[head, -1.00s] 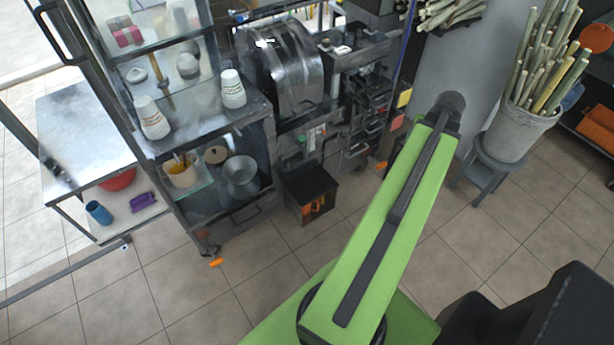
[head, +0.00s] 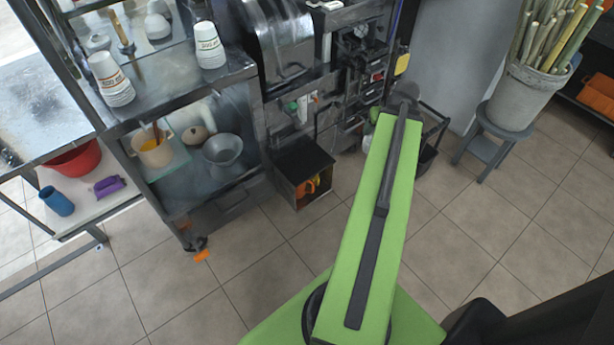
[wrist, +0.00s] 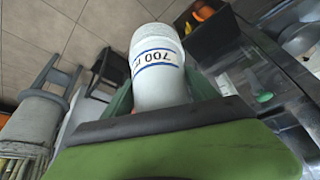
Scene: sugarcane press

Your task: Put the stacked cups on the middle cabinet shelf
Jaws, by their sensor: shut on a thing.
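My gripper (wrist: 162,92) is shut on a stack of white cups (wrist: 157,62) in the wrist view. The gripper is hidden in the head view behind my green arm. The middle cabinet shelf (head: 165,82) is at the upper left of the head view. Two other white cup stacks with orange print stand upside down on it, one at its left (head: 110,78) and one at its right (head: 209,45). The held stack is apart from the shelf.
The lower shelf holds a beige pot (head: 152,147) and a metal bowl (head: 222,149). The metal press (head: 275,45) stands right of the cabinet. A stool (head: 490,140) bears a bucket of cane (head: 527,92). The middle shelf is clear between its two stacks.

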